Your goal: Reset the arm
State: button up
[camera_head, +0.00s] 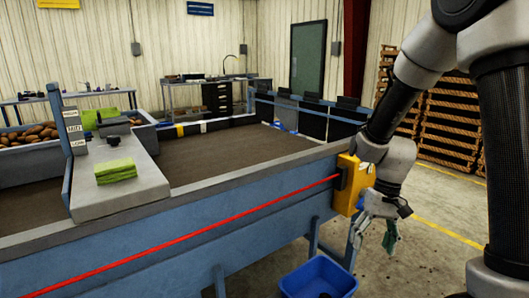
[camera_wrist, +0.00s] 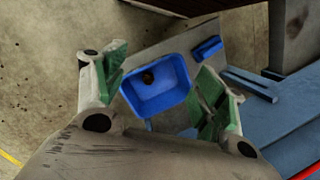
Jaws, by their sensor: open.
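My gripper (camera_head: 374,232) hangs at the right end of the blue grader table, beside a yellow box, with its fingers pointing down. In the wrist view my gripper (camera_wrist: 160,95) shows two green-padded fingers spread wide with nothing between them. A blue bin (camera_head: 318,279) stands below and to the left of the gripper. In the wrist view the blue bin (camera_wrist: 156,86) lies beneath, between the fingers, with a small dark brown lump (camera_wrist: 148,77) inside it.
The grader table (camera_head: 250,221) has a red line along its side. The yellow box (camera_head: 347,190) sits close to my arm. Green cloths (camera_head: 115,170) lie on a grey ledge and potatoes (camera_head: 30,134) at left. Wooden pallets (camera_head: 452,128) stand behind my arm. Floor at right is mostly clear.

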jog(key=s+d+r+t+h, duration=0.1)
jog(key=s+d+r+t, duration=0.2)
jog(key=s+r, duration=0.4)
jog(key=s+d+r+t, duration=0.3)
jog(key=s+r, duration=0.4)
jog(key=r, duration=0.7)
jog(key=shift+d+n+t+h, duration=0.3)
jog(key=shift+d+t+h, duration=0.1)
jog(key=shift+d, duration=0.5)
